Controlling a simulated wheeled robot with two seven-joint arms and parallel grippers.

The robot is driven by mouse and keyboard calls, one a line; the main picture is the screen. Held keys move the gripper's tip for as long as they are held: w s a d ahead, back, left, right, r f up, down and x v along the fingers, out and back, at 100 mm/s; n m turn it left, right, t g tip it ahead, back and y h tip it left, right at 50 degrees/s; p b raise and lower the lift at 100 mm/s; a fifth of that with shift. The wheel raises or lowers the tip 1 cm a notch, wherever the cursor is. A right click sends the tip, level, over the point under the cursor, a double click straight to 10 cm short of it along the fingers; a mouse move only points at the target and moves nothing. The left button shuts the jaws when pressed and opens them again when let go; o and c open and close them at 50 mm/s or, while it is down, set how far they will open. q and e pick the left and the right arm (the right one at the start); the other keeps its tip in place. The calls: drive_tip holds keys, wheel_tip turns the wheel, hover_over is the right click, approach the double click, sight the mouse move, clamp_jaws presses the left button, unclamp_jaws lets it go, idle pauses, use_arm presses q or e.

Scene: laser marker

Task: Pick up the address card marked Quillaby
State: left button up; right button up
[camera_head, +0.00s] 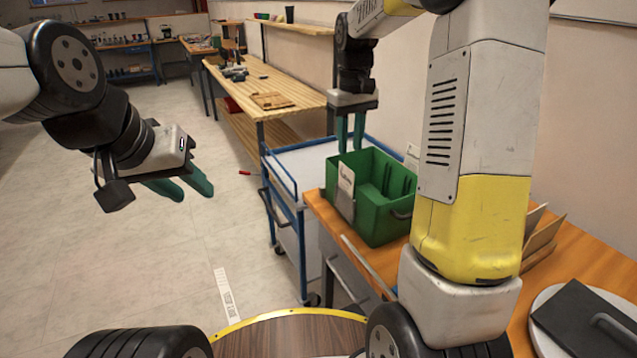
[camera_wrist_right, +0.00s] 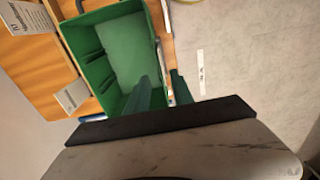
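A white card (camera_head: 346,180) with small print stands at the front left of a green crate (camera_head: 378,228). Another pale card (camera_head: 411,156) shows behind the crate. In the right wrist view, one card (camera_wrist_right: 72,96) is beside the crate (camera_wrist_right: 97,72), and a larger printed card (camera_wrist_right: 25,14) lies at top left. I cannot read the name Quillaby on any of them.
The crate stands on an orange wooden table (camera_head: 590,258). A blue-framed trolley (camera_head: 300,165) stands left of it. The floor at left is open.

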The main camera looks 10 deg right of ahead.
sight(347, 168)
drive_tip(key=f, duration=0.7)
drive_tip(key=shift+a+f, duration=0.2)
drive_tip(key=shift+f, duration=0.2)
clamp_jaws()
idle(1.0)
